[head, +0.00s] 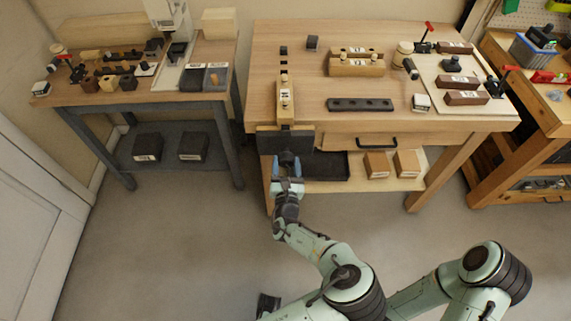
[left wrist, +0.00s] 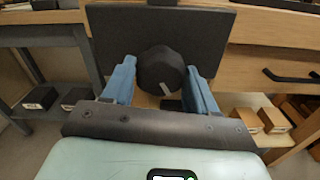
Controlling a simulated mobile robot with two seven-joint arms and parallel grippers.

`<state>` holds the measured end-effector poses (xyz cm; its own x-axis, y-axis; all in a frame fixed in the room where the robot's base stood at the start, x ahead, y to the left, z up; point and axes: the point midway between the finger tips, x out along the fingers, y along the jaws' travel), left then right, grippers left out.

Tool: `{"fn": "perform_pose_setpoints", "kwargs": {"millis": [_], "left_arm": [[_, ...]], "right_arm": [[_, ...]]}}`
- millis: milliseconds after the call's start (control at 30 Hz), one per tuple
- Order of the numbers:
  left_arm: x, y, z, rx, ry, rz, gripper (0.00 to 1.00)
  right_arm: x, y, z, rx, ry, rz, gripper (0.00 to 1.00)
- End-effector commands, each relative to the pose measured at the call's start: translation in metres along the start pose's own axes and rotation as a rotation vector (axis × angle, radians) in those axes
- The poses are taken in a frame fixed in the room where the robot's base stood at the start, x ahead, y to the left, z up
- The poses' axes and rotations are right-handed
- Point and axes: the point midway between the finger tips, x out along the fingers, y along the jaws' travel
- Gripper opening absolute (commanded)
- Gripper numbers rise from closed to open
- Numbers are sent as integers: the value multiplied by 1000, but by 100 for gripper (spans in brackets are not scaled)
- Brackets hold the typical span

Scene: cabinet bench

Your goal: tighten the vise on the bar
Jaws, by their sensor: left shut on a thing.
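The vise's dark front jaw plate (head: 268,140) stands at the bench's front edge, left of the drawer. It also shows in the left wrist view (left wrist: 215,30). A light wooden bar (head: 285,100) with white labels lies on the bench top, running back from the plate. Whether the jaws touch it cannot be seen. A round black knob (left wrist: 160,70) with a pale mark sits at the front of the plate. My left gripper (head: 287,168) is shut on this knob, with one blue finger on each side.
A black slotted strip (head: 360,104) and wooden blocks (head: 356,66) lie on the bench top. The drawer's black handle (head: 377,142) sticks out to the right. A black tray (head: 325,166) and boxes (head: 377,164) stand on the lower shelf. The floor in front is clear.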

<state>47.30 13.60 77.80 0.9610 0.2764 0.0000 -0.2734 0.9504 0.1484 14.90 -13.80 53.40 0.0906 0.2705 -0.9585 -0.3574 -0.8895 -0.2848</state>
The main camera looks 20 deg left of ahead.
Motion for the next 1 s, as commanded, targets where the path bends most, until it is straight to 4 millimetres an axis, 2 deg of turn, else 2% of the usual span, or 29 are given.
{"fn": "perform_pose_setpoints", "kwargs": {"millis": [67, 300, 667, 833, 1000], "left_arm": [[-1, 0, -2, 17, 3, 0, 31], [0, 0, -2, 265, 1, -1, 31], [0, 0, -2, 314, 4, -1, 31], [0, 0, -3, 491, 1, -2, 31], [1, 0, -2, 584, 3, 0, 31]], "right_arm": [[0, 0, 0, 0, 0, 0, 43], [2, 1, 0, 0, -1, 0, 43], [2, 1, 0, 0, -1, 0, 43], [10, 4, 2, 1, -3, 1, 43], [12, 5, 2, 1, -4, 2, 43]]}}
